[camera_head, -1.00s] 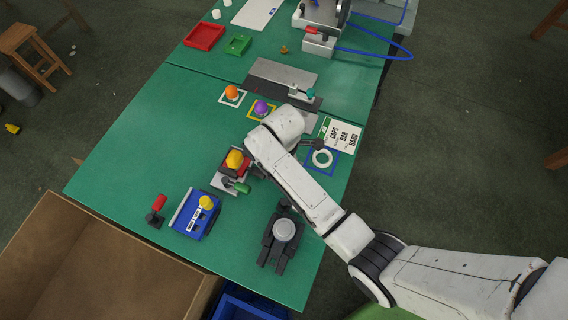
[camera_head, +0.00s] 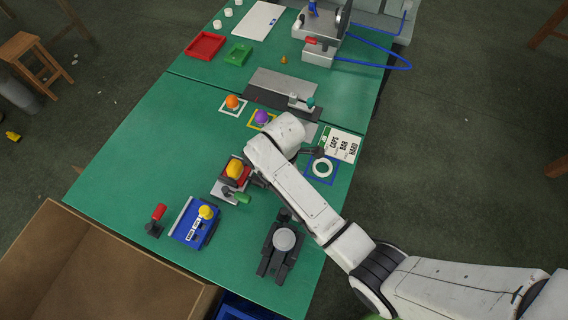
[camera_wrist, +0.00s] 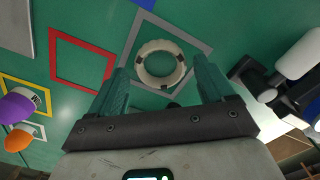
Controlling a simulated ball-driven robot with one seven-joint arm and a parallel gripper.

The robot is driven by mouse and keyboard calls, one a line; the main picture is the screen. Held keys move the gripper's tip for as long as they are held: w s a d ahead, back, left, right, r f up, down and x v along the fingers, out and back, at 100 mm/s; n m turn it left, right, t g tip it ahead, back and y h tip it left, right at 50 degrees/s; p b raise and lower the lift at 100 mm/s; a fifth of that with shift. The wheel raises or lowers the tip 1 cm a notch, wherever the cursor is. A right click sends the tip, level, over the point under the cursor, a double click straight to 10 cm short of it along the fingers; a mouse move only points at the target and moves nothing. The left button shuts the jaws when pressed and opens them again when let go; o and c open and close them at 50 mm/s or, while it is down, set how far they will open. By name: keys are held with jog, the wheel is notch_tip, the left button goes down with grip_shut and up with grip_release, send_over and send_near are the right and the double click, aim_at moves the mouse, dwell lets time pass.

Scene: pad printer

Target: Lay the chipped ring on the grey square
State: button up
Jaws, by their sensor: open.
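A pale ring (camera_wrist: 148,73) with several dark patches around it lies inside the grey square outline (camera_wrist: 205,46) in the wrist view. It looks flat on the green table. My gripper (camera_wrist: 160,66) is open, with one green finger on each side of the ring in the picture and no visible contact. A second, whiter ring (camera_head: 314,168) lies on a blue square (camera_head: 309,177), right of my arm.
An empty red square outline (camera_wrist: 81,79) is left of the grey one. A purple piece (camera_head: 261,117) and an orange piece (camera_head: 232,102) stand on outlined squares. A yellow-topped fixture (camera_head: 235,168) and a dark clamp-like device (camera_head: 284,240) are near my arm.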

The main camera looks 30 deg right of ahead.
notch_tip(320, 180, up, 11)
jog(key=s+d+m, duration=0.2)
jog(key=s+m, duration=0.3)
jog(key=s, duration=0.2)
jog(key=s+d+f+m, duration=0.1)
jog(key=s+d+m, duration=0.2)
jog(key=s+m, duration=0.2)
jog(key=s+d+f+m+t, duration=0.1)
jog(key=s+d+m, duration=0.2)
jog(key=s, duration=0.8)
jog(key=m, duration=0.2)
jog(key=shift+f+m, duration=0.25)
jog(key=shift+m, duration=0.05)
